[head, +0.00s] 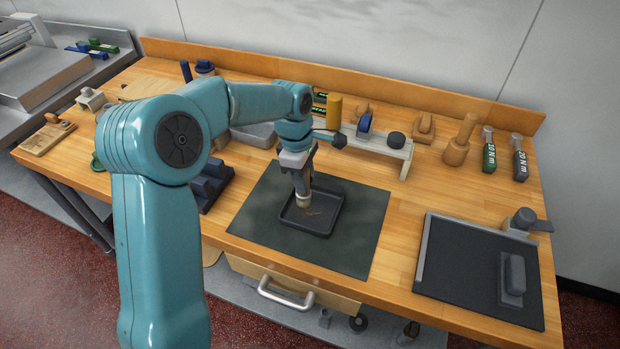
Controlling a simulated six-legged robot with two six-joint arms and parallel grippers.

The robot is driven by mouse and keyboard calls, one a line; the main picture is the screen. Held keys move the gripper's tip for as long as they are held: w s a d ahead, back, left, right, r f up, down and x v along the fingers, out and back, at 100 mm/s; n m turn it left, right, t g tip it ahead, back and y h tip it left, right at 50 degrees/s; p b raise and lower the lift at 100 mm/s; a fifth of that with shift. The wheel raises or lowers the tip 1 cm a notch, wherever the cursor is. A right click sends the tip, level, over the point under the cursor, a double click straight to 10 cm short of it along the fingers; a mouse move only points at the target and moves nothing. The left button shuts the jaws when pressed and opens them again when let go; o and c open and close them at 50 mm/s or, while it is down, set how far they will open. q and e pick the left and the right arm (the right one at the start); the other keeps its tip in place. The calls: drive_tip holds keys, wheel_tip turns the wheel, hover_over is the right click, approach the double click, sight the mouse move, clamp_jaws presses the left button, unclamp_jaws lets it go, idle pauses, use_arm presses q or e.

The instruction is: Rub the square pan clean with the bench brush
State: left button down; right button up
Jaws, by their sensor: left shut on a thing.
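The dark square pan (322,224) lies on a dark green-grey mat (260,225) in the middle of the bench. A few brownish crumbs or streaks show on its floor. My left gripper (300,176) reaches down over the pan's back left part, shut on the bench brush (303,200). The brush's pale lower end points down inside the pan's outline; I cannot tell whether it touches the floor. The gripper hides most of the brush. My right gripper is not in view.
A small raised shelf (392,152) with several items stands behind the mat. A black board (470,270) with a grey block lies at the right. A dark blue holder (208,185) is left of the mat. Bare wood shows between mat and board.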

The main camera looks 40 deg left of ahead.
use_arm(q)
drive_tip(key=shift+r, duration=0.1)
idle(0.3)
drive_tip(key=shift+r+p, duration=0.55)
drive_tip(key=shift+p, duration=0.05)
drive_tip(key=shift+f, duration=0.1)
drive_tip(key=shift+s+d+f+b, duration=0.1)
drive_tip(key=shift+s+b, duration=0.1)
drive_tip(key=shift+b, duration=0.15)
drive_tip(key=shift+s+d+b, duration=0.15)
drive_tip(key=shift+s+b, duration=0.15)
drive_tip(key=shift+s, duration=0.3)
drive_tip(key=shift+s+d+b, duration=0.15)
drive_tip(key=shift+s+b, duration=0.1)
drive_tip(key=shift+s, duration=0.35)
drive_tip(key=shift+w, duration=0.1)
